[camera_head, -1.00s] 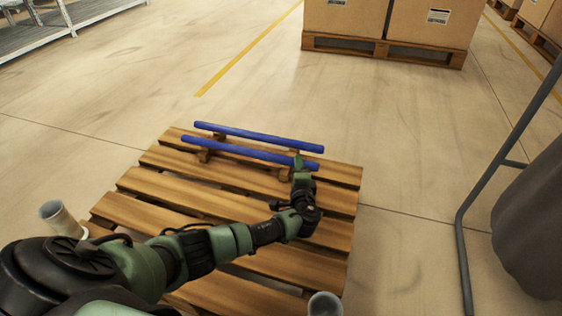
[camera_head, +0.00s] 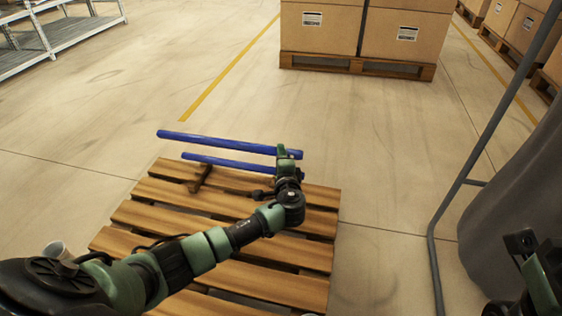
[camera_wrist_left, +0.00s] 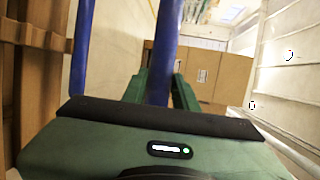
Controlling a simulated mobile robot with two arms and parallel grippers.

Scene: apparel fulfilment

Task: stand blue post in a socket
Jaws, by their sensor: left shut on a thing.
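My left gripper (camera_head: 288,156) is shut on a blue post (camera_head: 215,142) near the post's right end. The post is roughly level, held above the pallet (camera_head: 230,207). In the left wrist view the held post (camera_wrist_left: 163,50) runs between the green fingers (camera_wrist_left: 160,92). A second blue post (camera_head: 225,162) lies below it on a wooden support (camera_head: 203,176); it also shows at the left in the wrist view (camera_wrist_left: 82,45). A grey cup-like socket (camera_head: 58,252) stands at the pallet's near left, partly hidden by my arm. My right gripper (camera_head: 522,245) is at the right edge, its jaws unclear.
A grey metal frame with a dark hanging cover (camera_head: 515,200) stands on the right. Boxes on a pallet (camera_head: 358,66) are at the back, and metal shelving (camera_head: 60,40) is at the far left. The floor beyond the pallet is clear.

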